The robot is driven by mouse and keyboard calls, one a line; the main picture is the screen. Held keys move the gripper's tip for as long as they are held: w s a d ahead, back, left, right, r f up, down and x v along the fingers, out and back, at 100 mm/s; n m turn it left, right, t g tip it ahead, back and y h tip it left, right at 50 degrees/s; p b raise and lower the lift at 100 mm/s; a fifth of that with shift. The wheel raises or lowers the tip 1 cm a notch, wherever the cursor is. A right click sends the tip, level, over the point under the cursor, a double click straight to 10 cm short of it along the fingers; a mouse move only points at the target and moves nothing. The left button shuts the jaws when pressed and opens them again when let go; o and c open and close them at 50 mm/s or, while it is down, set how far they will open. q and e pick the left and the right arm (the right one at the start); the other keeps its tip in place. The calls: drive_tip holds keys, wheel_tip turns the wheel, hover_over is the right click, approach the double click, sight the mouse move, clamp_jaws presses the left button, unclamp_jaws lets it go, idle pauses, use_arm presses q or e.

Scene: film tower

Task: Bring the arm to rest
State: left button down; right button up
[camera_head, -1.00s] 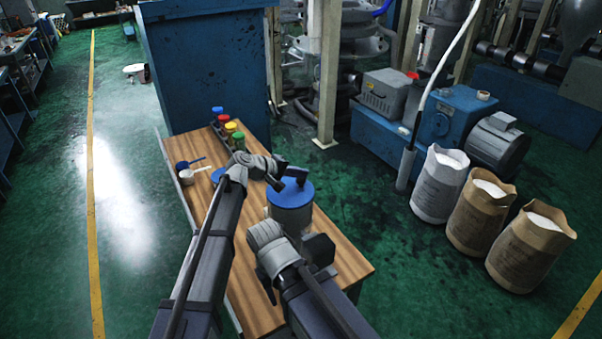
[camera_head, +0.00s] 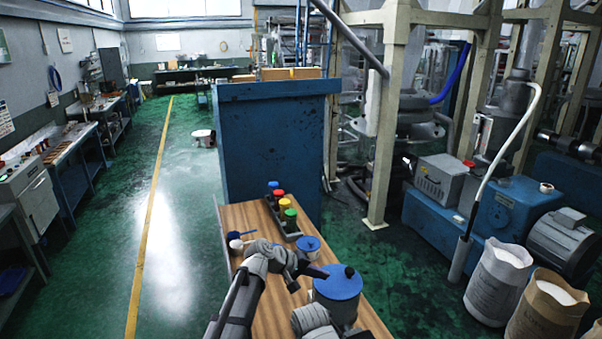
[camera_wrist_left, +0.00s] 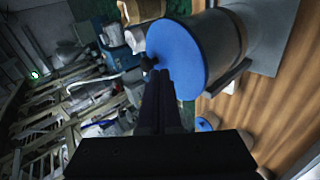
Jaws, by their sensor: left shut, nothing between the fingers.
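My left gripper (camera_head: 317,272) reaches in from the left over the wooden table (camera_head: 265,315), just beside and above the blue lid of a large canister (camera_head: 338,283). In the left wrist view its dark fingers (camera_wrist_left: 160,85) are together with nothing between them. They overlap the edge of the blue lid (camera_wrist_left: 192,58) near its dark knob; I cannot tell whether they touch it. The wrist of my right arm (camera_head: 312,320) shows low in the head view, left of the canister; its jaws cannot be made out.
A rack with several coloured-cap bottles (camera_head: 283,209) stands at the table's far end. A small blue-lidded jar (camera_head: 309,244) and a white scoop (camera_head: 236,244) are nearby. A blue cabinet (camera_head: 265,140) stands beyond. Sacks (camera_head: 498,280) stand at right. The green floor at left has free room.

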use_arm(q)
drive_tip(key=s+a+f+m+g+y, duration=0.15)
drive_tip(key=s+a+f+y, duration=0.3)
drive_tip(key=s+a, duration=0.7)
drive_tip(key=s+a+f+m+g+y, duration=0.15)
drive_tip(key=s+a+f+y, duration=0.3)
drive_tip(key=s+a, duration=0.7)
drive_tip(key=s+d+f+m+y+b, duration=0.1)
drive_tip(key=s+d+f+m+b, duration=0.1)
drive_tip(key=d+f+b, duration=0.2)
drive_tip(key=s+d+f+m+g+y+b, duration=0.1)
drive_tip(key=d+f+b, duration=0.3)
drive_tip(key=f+b, duration=0.6)
drive_tip(key=shift+s+d+f+m+b, duration=0.15)
drive_tip(key=shift+s+f+m+b, duration=0.25)
drive_tip(key=shift+s+b, duration=0.25)
use_arm(e)
wheel_tip(320, 180, down, 15)
drive_tip(key=shift+f, duration=0.1)
